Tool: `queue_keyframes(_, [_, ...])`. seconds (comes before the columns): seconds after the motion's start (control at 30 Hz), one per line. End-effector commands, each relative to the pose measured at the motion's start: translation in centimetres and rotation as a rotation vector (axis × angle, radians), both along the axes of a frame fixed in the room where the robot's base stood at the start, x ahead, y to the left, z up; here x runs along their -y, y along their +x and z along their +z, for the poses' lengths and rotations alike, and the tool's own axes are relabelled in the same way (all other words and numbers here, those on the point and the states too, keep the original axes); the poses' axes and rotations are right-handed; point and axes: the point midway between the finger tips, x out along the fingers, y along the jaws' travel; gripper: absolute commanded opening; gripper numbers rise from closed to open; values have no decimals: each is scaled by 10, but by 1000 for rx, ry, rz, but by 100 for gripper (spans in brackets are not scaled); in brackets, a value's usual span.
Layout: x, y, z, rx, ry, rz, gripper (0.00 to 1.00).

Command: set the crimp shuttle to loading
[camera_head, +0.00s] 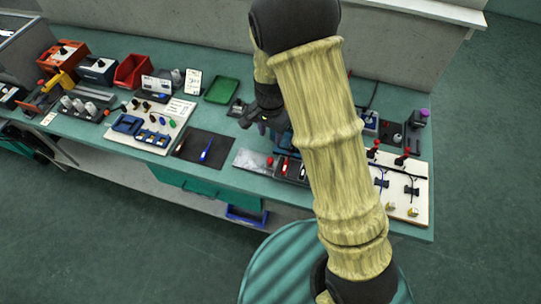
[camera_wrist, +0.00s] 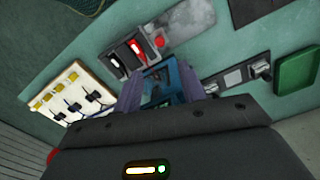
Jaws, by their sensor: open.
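My gripper (camera_head: 264,126) is over the middle of the bench in the head view, with my arm hiding part of the bench. In the wrist view its two purple fingers (camera_wrist: 168,90) are apart. A blue and dark fixture (camera_wrist: 168,80) shows between and beyond them. I cannot tell whether the fingers touch it. It may be the crimp shuttle, but no label is readable. Beside it is a dark block (camera_wrist: 127,52) with a red and a white insert, also in the head view (camera_head: 291,168). A red knob (camera_wrist: 160,41) is at its side.
A white board (camera_wrist: 72,97) with black levers is at the left in the wrist view. A grey plate (camera_wrist: 184,22) and a green tray (camera_wrist: 298,72) lie nearby. A dark mat (camera_head: 190,145) with a blue tool (camera_head: 206,150) is left of my gripper in the head view.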

Motion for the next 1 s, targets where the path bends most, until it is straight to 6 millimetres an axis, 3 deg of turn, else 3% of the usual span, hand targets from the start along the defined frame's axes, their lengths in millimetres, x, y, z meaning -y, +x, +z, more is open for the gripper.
queue_keyframes(0.6, [1,-1,-103,-3,-1,-1,41])
queue_keyframes(0.8, [1,0,-125,-1,0,-1,41])
queue_keyframes(1.0, [0,0,-130,0,0,0,41])
